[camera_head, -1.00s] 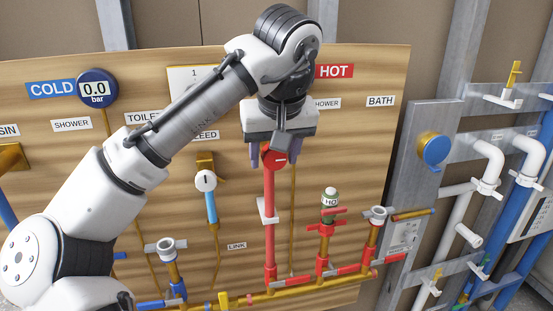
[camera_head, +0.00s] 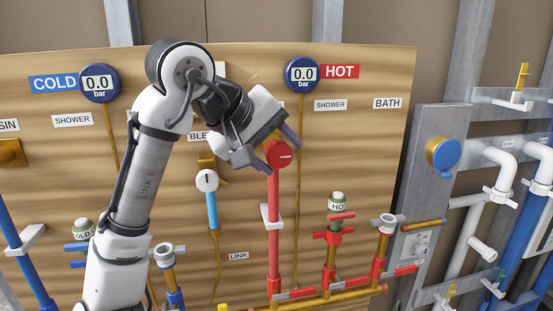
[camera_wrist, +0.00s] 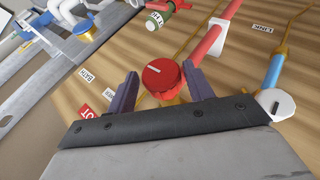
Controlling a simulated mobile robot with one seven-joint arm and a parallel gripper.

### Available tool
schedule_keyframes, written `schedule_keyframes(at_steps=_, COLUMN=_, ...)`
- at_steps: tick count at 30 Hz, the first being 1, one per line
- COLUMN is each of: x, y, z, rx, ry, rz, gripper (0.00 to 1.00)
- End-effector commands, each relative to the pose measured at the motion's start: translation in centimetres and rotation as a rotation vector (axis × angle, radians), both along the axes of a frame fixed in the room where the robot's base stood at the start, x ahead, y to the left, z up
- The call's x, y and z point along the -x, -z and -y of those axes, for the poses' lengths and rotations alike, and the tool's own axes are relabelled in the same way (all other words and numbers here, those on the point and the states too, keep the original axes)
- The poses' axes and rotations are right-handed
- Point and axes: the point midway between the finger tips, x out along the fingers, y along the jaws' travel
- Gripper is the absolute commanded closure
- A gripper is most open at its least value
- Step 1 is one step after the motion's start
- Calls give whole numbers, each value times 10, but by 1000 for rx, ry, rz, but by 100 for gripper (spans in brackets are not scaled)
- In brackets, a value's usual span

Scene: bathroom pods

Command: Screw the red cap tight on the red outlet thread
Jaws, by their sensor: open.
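The red cap (camera_head: 279,153), with a white line on its face, sits at the top of the vertical red pipe (camera_head: 273,195) on the wooden board. The thread under it is hidden by the cap. My gripper (camera_head: 284,154) is open, tilted, with its purple fingers by the cap. In the wrist view the cap (camera_wrist: 163,79) lies between the two spread fingers of my gripper (camera_wrist: 160,85). Gaps seem to show beside the cap, and I cannot tell whether either finger touches it.
A white cap (camera_head: 207,180) on a blue pipe stands just left. The hot gauge (camera_head: 301,74) reads 0.0 bar above. A green-and-white HOT fitting (camera_head: 337,203) and red valves stand lower right. The board (camera_head: 366,150) is clear right of the cap.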

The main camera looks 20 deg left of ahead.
Motion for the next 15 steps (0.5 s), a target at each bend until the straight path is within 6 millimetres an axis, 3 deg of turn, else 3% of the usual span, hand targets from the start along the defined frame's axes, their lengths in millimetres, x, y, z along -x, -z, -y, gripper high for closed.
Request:
schedule_keyframes(at_steps=1, x=0, y=8, z=-1, rx=54, ry=4, rz=34, gripper=48)
schedule_keyframes(at_steps=15, x=1, y=11, z=-2, rx=365, ry=4, rz=244, gripper=48)
